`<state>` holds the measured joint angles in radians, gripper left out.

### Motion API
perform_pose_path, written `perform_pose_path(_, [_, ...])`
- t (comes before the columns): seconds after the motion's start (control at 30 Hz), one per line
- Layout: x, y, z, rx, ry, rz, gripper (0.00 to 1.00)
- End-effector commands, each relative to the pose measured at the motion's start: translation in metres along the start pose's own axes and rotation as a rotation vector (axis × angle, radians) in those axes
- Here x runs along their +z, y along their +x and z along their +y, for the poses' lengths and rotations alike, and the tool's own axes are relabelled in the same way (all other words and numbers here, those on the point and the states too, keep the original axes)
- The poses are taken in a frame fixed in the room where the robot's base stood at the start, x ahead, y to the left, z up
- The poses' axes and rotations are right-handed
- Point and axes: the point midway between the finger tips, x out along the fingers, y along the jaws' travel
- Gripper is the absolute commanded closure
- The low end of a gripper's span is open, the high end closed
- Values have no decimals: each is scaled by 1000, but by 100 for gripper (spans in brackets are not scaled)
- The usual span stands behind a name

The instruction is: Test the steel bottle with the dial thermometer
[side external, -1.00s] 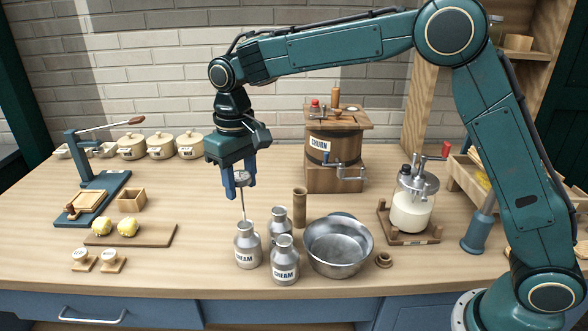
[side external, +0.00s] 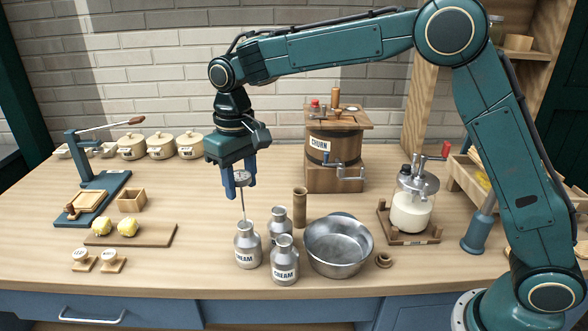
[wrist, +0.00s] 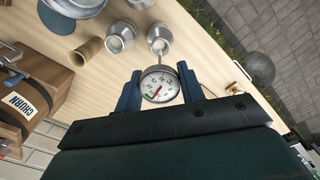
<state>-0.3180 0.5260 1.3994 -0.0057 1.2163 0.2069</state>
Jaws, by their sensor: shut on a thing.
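My gripper (side external: 239,184) is shut on the dial thermometer (side external: 243,207), whose round white dial (wrist: 159,86) sits between the two blue fingers in the wrist view. Its thin stem points down at the mouth of the left steel bottle (side external: 247,250), labelled CREAM. The tip appears to be in the bottle's neck, but its depth is hidden. Two more steel bottles stand close by: a front one (side external: 284,266) labelled CREAM and a rear one (side external: 279,222). All three stand upright on the bench.
A metal bowl (side external: 338,250) stands right of the bottles, with a wooden cylinder (side external: 300,208) behind. The wooden churn (side external: 335,160) and a glass jar churn (side external: 410,212) are farther back and right. A board (side external: 155,236) with yellow lumps lies left.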

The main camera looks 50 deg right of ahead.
Motion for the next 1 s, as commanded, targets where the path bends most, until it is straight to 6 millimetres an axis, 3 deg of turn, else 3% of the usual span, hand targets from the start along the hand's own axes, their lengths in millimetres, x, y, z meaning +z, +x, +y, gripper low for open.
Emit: perform_pose_path(1.0, [0, 11, 0, 0, 0, 0, 76])
